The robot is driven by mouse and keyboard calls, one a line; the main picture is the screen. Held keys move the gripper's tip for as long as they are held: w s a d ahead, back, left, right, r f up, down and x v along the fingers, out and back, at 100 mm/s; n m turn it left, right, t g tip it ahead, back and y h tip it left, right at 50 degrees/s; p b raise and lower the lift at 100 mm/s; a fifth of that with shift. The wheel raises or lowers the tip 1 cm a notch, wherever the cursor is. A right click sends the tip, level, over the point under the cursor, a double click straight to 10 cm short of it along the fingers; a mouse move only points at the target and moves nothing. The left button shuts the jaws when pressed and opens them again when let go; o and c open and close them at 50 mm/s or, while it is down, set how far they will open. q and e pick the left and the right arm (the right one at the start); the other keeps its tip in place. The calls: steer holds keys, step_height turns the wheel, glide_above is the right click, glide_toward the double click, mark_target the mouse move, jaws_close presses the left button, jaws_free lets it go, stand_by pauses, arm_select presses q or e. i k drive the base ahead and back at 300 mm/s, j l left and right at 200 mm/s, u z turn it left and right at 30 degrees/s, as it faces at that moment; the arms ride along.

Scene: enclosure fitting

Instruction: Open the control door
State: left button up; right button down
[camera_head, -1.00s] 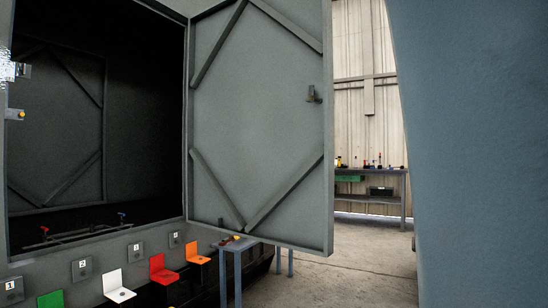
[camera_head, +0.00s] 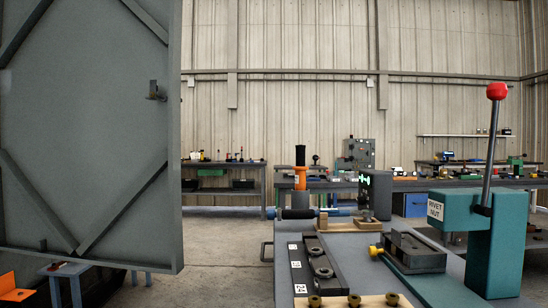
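The grey door (camera_head: 95,130) stands swung open at the left of the head view, its inner face with diagonal braces toward me. A small latch (camera_head: 155,91) sits near its right edge. The enclosure opening behind it is out of view now. I cannot tell from the frames whether this is the control door. Neither of my grippers shows in the head view.
A bench (camera_head: 255,268) at front right carries a teal rivet nut press (camera_head: 450,215) with a red-knobbed lever, and an orange-handled tool (camera_head: 305,195). Workbenches line the back wall. An orange bracket (camera_head: 10,286) and small table (camera_head: 70,272) are lower left. Floor beyond the door is clear.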

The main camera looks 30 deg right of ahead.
mark_target(91, 172)
steer(key=i+j+z, duration=0.1)
steer(key=z, duration=1.55)
steer(key=i+j+z, duration=0.15)
steer(key=j, duration=0.45)
steer(key=j+z, duration=0.15)
steer(key=j, duration=0.45)
